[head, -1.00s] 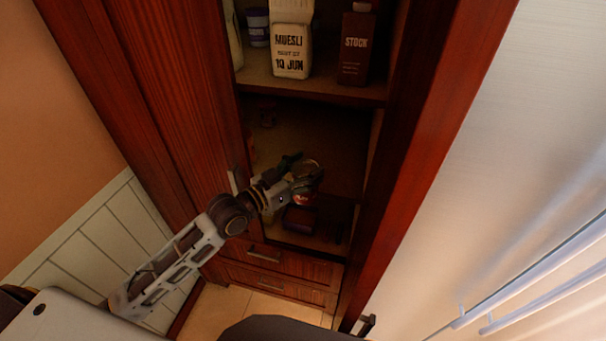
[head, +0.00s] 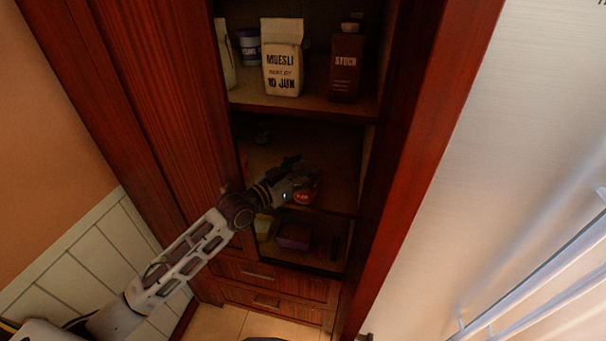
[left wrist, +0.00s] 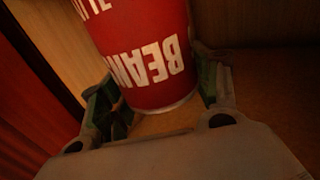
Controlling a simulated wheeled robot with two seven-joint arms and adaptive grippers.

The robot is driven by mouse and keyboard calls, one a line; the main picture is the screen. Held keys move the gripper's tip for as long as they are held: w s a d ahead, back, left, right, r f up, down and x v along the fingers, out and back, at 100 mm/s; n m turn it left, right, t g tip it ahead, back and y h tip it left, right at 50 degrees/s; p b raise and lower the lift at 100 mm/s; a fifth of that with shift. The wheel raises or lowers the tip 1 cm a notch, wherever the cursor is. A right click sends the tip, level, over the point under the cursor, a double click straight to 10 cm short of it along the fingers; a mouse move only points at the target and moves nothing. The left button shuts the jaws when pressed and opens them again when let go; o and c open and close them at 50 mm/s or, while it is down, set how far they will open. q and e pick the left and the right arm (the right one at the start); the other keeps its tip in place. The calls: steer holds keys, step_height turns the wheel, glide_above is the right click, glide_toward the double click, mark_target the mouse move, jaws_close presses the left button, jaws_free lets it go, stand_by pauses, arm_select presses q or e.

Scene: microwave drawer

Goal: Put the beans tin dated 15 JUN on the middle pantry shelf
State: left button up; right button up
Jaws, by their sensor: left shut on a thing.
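A red beans tin (left wrist: 150,55) with white lettering fills the middle of the left wrist view. The word BEANS reads upside down there, and part of another line shows above it; no date is legible. My left gripper (left wrist: 165,95) has a finger on each side of the tin and is shut on it. In the head view the left gripper (head: 308,176) is inside the open pantry at the middle shelf (head: 335,150), with the red tin (head: 306,197) partly hidden at its fingers. I cannot tell whether the tin touches the shelf. My right gripper is not in view.
The upper shelf holds a muesli bag (head: 282,65) dated 10 JUN, a stock carton (head: 346,70) and a purple-labelled tub (head: 249,47). A purple box (head: 294,234) stands on the lower shelf. The wooden door (head: 165,90) is left of the opening; the middle shelf looks mostly clear.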

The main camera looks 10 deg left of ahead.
arm_select(q)
steer(key=shift+w+r, duration=0.15)
steer(key=shift+w, duration=0.85)
steer(key=shift+w+f+b, duration=0.35)
steer(key=shift+w+b, duration=0.45)
steer(key=shift+w, duration=0.1)
steer(key=shift+w+f+b, duration=0.4)
steer(key=shift+w+b, duration=0.35)
steer(key=shift+w, duration=0.2)
steer(key=shift+w+f+b, duration=0.35)
steer(key=shift+w+b, duration=0.45)
steer(key=shift+w, duration=0.1)
steer(key=shift+f, duration=0.4)
steer(key=o, duration=1.3)
steer(key=shift+o, duration=0.7)
